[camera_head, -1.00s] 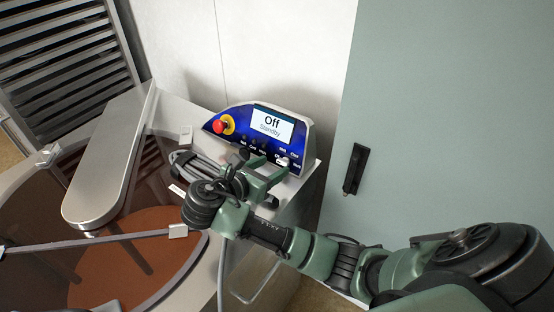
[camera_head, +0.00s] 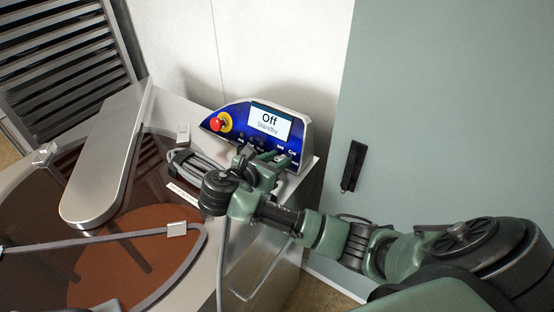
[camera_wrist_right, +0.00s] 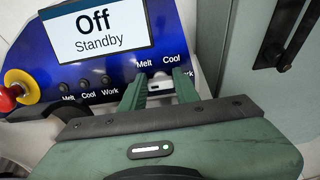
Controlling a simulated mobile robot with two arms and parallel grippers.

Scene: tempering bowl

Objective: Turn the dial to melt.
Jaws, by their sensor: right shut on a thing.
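The blue control panel (camera_head: 244,114) stands at the back of the machine, and its screen (camera_wrist_right: 97,29) reads "Off / Standby". The small white dial (camera_wrist_right: 160,84) sits at the panel's lower right, below the printed words "Melt" and "Cool". My right gripper (camera_wrist_right: 160,90) is at the panel and shut on the dial, with one green finger on each side of it. In the head view, my right gripper (camera_head: 270,163) hides the dial and part of the lower labels. My left gripper is not in view.
A red stop button (camera_head: 218,125) on a yellow ring is left of the screen. Buttons (camera_wrist_right: 85,84) marked Melt, Cool and Work sit below it. The machine's brown transparent cover (camera_head: 150,220) is at the left. A grey-green door with a black handle (camera_head: 353,166) is at the right.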

